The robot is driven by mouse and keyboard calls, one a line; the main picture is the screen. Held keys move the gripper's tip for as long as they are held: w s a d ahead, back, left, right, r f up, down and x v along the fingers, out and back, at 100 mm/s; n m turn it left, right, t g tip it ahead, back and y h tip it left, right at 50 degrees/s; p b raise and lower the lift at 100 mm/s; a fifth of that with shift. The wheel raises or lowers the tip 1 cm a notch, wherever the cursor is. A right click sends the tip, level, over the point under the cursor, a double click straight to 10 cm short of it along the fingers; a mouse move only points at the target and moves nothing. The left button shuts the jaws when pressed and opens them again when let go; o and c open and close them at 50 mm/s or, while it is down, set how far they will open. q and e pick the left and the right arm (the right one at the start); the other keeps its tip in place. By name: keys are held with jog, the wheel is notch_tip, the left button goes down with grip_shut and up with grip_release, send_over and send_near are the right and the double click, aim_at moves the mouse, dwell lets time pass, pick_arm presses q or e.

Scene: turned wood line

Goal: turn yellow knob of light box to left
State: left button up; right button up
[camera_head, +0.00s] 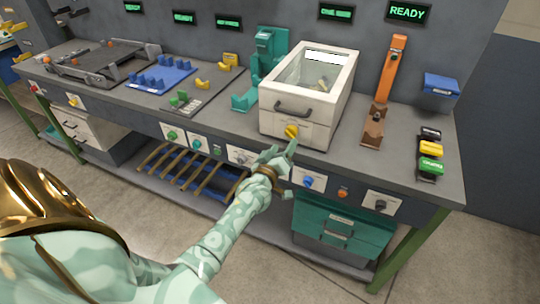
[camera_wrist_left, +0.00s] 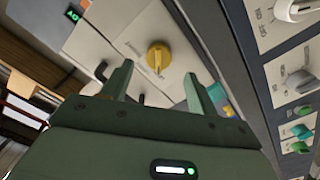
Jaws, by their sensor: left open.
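The light box (camera_head: 298,120) is a cream box with a glass top and a dark front handle, standing on the bench. Its yellow knob (camera_head: 291,131) sits low on the front face. In the left wrist view the yellow knob (camera_wrist_left: 158,56) shows beyond and between the fingertips, with printed marks beside it. My left gripper (camera_head: 280,152) is open and empty, just in front of and below the knob, apart from it. Its two fingers also show in the left wrist view (camera_wrist_left: 156,85). My right gripper is not in view.
The bench's front panel carries several other knobs, including a blue one (camera_head: 308,181) and a green one (camera_head: 172,135). A teal device (camera_head: 262,60) stands left of the box, and an orange lever (camera_head: 392,66) stands right. Teal drawers (camera_head: 340,230) are below.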

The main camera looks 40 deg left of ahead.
pick_arm(q)
jog(key=p+v, duration=0.1)
jog(key=v, duration=0.9)
jog(key=shift+s+p, duration=0.35)
jog(key=s+d+f+m+g+h, duration=0.1)
jog(key=s+d+f+m+g, duration=0.3)
jog(key=f, duration=0.5)
jog(key=s+d+f+m+g+h, duration=0.1)
jog(key=s+f+m+g+h, duration=0.1)
jog(key=s+f, duration=0.45)
jog(key=s+d+f+m+g+h, duration=0.1)
jog(key=s+d+f+m+g, duration=0.15)
jog(key=f, duration=0.85)
jog(key=s+f+m+g, duration=0.1)
jog(key=s+f, duration=0.3)
jog(key=s, duration=0.6)
jog(key=s+d+f+m+g, duration=0.1)
jog(key=s+f+g, duration=0.3)
jog(key=s, duration=0.7)
jog(key=s+f+m+g, duration=0.3)
jog(key=s+f, duration=0.1)
jog(key=s, duration=0.7)
jog(key=shift+d, duration=0.2)
